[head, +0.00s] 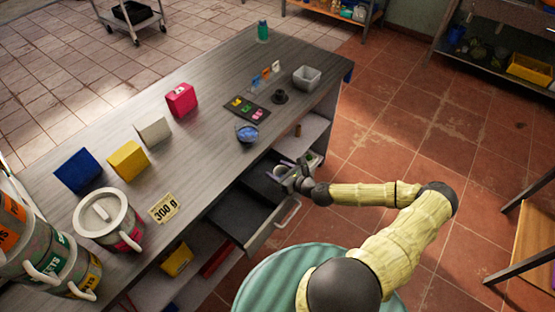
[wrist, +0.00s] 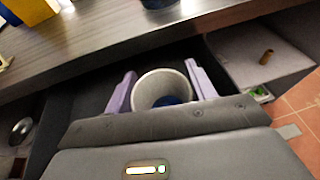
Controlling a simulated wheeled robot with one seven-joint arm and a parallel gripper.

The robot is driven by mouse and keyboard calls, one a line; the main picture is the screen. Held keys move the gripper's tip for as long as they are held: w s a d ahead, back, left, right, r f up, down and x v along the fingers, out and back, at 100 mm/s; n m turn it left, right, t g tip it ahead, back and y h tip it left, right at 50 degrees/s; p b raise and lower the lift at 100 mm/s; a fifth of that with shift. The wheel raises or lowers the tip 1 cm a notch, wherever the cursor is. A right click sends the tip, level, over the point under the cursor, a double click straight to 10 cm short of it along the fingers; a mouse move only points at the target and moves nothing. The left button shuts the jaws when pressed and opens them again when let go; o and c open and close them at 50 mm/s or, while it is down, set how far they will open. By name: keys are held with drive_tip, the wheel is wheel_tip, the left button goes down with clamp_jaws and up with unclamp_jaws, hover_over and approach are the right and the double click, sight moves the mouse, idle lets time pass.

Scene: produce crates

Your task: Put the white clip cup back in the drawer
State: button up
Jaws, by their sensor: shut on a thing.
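The white clip cup (wrist: 160,78) is a pale round cup with dark blue showing inside. It sits between the two lavender fingers of my gripper (wrist: 163,88), which is shut on it. In the head view my gripper (head: 288,172) is at the right end of the open drawer (head: 236,212), by the bench front. In the wrist view the drawer's dark interior (wrist: 88,98) lies around the cup. The cup's base is hidden, so I cannot tell whether it touches the drawer floor. In the head view my gripper hides most of the cup.
The grey bench (head: 205,120) carries a dark bowl with blue contents (head: 247,133) near the drawer, a black tray (head: 246,110), a grey square bin (head: 307,77) and coloured blocks. The drawer's handle (head: 289,212) sticks out in front. A green striped round top (head: 285,275) stands before the bench.

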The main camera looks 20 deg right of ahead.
wheel_tip(320, 180, up, 2)
drive_tip(key=m+h, duration=0.2)
drive_tip(key=shift+t+h+b, duration=0.3)
drive_tip(key=shift+t+b, duration=0.05)
drive_tip(key=shift+t, duration=0.05)
drive_tip(key=r+m+h, duration=0.2)
drive_tip(key=d+r+m+h, duration=0.1)
drive_tip(key=r, duration=0.1)
drive_tip(key=shift+s+t+b, duration=0.3)
drive_tip(key=shift+s, duration=0.05)
drive_tip(key=shift+f, duration=0.1)
